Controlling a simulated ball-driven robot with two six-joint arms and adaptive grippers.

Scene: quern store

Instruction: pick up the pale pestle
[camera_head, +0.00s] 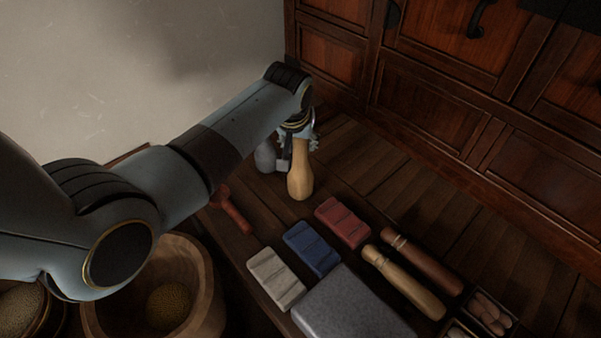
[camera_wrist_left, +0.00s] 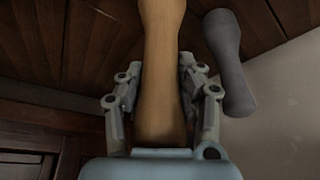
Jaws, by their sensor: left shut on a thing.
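The pale pestle (camera_head: 300,173) is a light wooden club shape with its wide end down, roughly upright over the dark plank surface (camera_head: 350,160). My left gripper (camera_head: 298,130) is shut on its upper part. In the left wrist view the pale pestle (camera_wrist_left: 161,40) runs between the two fingers of my left gripper (camera_wrist_left: 161,90). I cannot tell whether its lower end touches the planks. My right gripper is not in view.
A grey pestle (camera_head: 264,156) stands close behind, left of the pale one; it also shows in the wrist view (camera_wrist_left: 230,62). Red (camera_head: 342,221), blue (camera_head: 311,248) and whitish (camera_head: 275,279) blocks, a grey slab (camera_head: 350,308) and wooden rollers (camera_head: 403,282) lie nearer. A cabinet (camera_head: 440,90) stands behind.

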